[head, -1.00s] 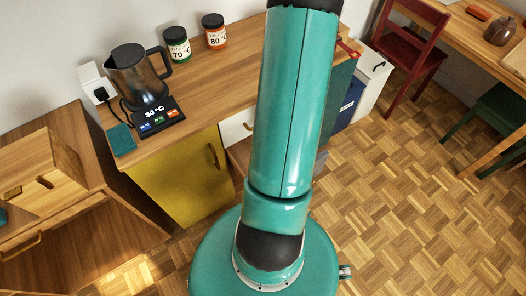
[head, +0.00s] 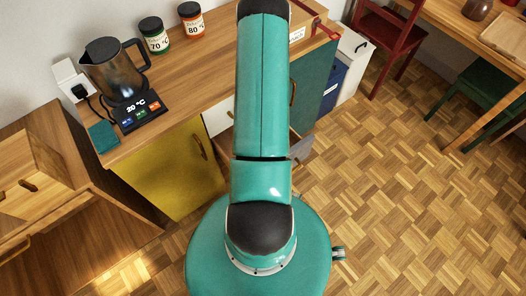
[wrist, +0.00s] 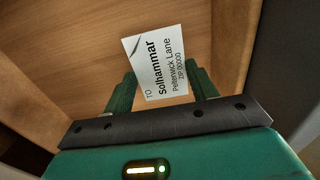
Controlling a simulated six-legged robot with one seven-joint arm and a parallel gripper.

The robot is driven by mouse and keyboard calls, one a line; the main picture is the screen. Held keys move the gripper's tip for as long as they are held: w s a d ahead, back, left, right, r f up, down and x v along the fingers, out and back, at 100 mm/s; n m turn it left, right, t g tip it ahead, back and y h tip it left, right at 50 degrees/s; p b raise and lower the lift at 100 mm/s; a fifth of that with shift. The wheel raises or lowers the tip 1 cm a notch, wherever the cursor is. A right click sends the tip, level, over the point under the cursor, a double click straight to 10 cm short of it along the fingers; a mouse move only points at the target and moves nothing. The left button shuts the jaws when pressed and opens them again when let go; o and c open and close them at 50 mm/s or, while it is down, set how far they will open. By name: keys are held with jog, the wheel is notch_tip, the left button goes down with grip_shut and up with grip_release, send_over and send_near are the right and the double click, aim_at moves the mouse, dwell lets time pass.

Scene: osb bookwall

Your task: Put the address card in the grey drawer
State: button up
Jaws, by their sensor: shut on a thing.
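The address card (wrist: 158,65) is white, with black print reading "Solhammar", "Pellenwick Lane" and a ZIP line. It shows in the wrist view between the two green fingers of my gripper (wrist: 163,84), which is shut on it. The card stands out past the fingertips, a little tilted, and its lower edge is near the finger bases. In the head view my arm hides the gripper and card. A grey surface (head: 301,149) shows low beside my arm, under the counter; it may be part of the grey drawer, but I cannot tell how far open it is.
In the wrist view a wooden panel (wrist: 75,35) lies behind the card, with wooden sides left and right. In the head view a kettle (head: 115,70) and two jars stand on the counter (head: 185,72). A yellow cabinet front (head: 170,170) is below. Open parquet floor lies right.

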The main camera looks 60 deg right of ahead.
jog(key=shift+f, duration=2.15)
jog(key=shift+f, duration=0.15)
jog(key=o, duration=1)
notch_tip(320, 180, up, 12)
jog(key=shift+r, duration=0.15)
